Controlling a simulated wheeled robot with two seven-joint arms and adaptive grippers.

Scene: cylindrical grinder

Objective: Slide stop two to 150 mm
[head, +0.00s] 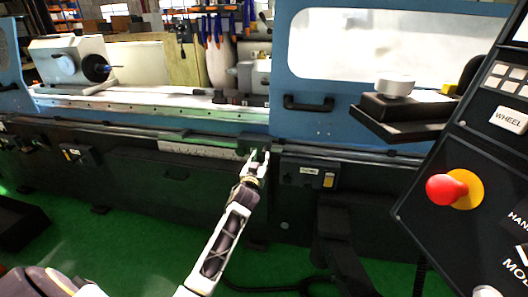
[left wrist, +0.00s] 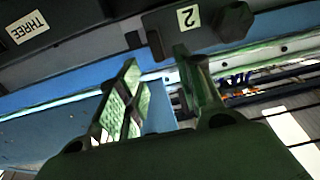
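Stop two is a dark block (head: 254,146) on the rail along the front of the grinder, just right of a pale scale (head: 198,149). In the left wrist view stop two (left wrist: 199,24) shows a white label with a "2" and a dark hexagonal knob beside it. My left gripper (head: 261,159) is just below and in front of the stop in the head view. In the left wrist view its two fingers (left wrist: 160,85) are apart with nothing between them, and the stop lies just beyond their tips. I cannot read the scale. My right gripper is not in view.
A plate marked "THREE" (left wrist: 28,27) shows in the left wrist view. A dark box with a yellow part (head: 308,172) is right of the stop, another (head: 78,153) is far left. A control panel with a red button (head: 452,191) stands at right. Green floor (head: 140,240) lies in front.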

